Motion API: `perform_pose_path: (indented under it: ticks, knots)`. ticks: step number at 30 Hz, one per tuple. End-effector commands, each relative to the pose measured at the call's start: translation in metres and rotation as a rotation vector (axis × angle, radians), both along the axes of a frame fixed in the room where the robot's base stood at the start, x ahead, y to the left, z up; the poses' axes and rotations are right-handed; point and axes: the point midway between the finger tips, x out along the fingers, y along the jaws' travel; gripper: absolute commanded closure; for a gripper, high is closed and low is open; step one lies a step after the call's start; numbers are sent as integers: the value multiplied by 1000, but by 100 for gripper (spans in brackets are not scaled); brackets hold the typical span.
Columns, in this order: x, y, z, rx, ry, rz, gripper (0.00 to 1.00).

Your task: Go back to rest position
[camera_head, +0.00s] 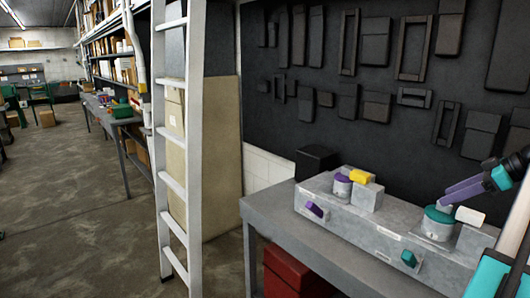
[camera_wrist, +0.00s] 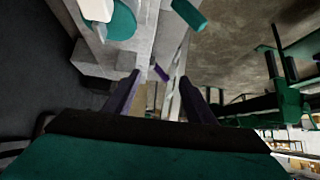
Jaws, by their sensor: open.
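My gripper (camera_head: 446,195) has purple fingers and reaches in from the right edge, above the right part of a grey block fixture (camera_head: 345,222) on the workbench. In the wrist view its two fingers (camera_wrist: 157,98) stand apart with nothing held between them. Below the fingertips in the head view is a round piece with a teal top (camera_head: 437,216), and a white cylinder (camera_head: 469,215) lies just right of it. Whether the fingers touch anything is hard to tell. In the wrist view the white cylinder (camera_wrist: 97,9) and the teal top (camera_wrist: 121,20) show at upper left.
The fixture also carries a yellow cylinder (camera_head: 360,176), a purple piece (camera_head: 315,210) and a teal piece (camera_head: 409,258). A black box (camera_head: 315,162) stands behind on the grey workbench (camera_head: 282,223). A white ladder (camera_head: 173,150) stands left; open floor (camera_head: 75,200) lies beyond.

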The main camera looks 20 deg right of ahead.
Motion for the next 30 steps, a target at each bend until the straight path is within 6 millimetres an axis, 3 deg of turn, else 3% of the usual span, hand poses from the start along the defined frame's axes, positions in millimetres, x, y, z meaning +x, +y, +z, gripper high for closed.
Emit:
perform_pose_path:
  ticks: [8, 14, 21, 30]
  knots:
    - [52, 25, -35, 50, 16, 87, 50]
    - [108, 66, -85, 119, 45, 190, 50]
    - [164, 130, -156, 201, 107, 311, 50]
    - [212, 224, -250, 281, 218, 438, 50]
